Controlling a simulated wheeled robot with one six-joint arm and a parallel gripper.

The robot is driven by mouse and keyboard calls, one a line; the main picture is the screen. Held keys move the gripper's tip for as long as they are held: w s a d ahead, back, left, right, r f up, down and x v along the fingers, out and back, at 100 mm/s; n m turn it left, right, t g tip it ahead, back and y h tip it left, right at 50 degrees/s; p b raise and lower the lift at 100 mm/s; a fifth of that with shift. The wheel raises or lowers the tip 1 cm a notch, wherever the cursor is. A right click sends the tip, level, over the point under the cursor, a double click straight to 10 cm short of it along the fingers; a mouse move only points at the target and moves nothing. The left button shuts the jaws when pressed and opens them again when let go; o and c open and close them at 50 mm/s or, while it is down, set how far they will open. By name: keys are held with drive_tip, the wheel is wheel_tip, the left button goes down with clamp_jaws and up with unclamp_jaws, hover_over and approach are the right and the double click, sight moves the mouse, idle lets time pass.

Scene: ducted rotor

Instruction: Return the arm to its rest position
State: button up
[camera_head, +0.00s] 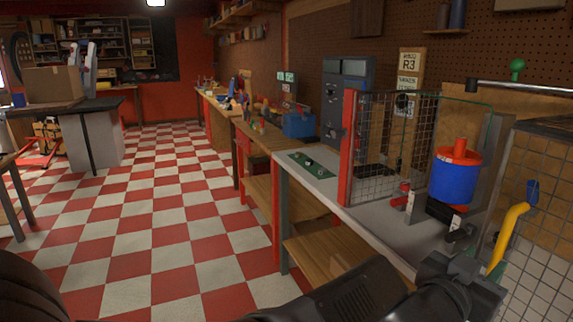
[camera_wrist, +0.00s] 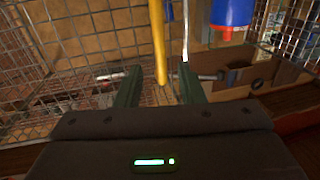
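My gripper (camera_wrist: 160,72) is open in the wrist view, its two dark green fingers standing apart. A yellow bar (camera_wrist: 157,40) shows between and beyond the fingers, with a gap on each side. In the head view my arm reaches from the bottom edge to the lower right. A yellow curved tube (camera_head: 513,232) rises close to the arm's end there, and the fingertips are mostly hidden. A blue cylinder with a red top (camera_head: 457,180) stands behind, on the bench's right part. A blue and red part (camera_wrist: 231,14) shows at the wrist view's top.
A wire mesh guard with red posts (camera_head: 388,150) encloses part of the grey bench (camera_head: 318,186). Wire mesh (camera_wrist: 50,50) also surrounds the gripper's view. A small red fitting (camera_head: 401,196) stands near the blue cylinder. The checkered floor (camera_head: 150,215) to the left is open.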

sight(500, 244)
drive_tip(key=b+x, duration=0.1)
drive_tip(key=x, duration=0.8)
drive_tip(key=shift+w+d+b, duration=0.15)
drive_tip(key=shift+d+b, duration=0.1)
drive_tip(key=shift+b, duration=0.05)
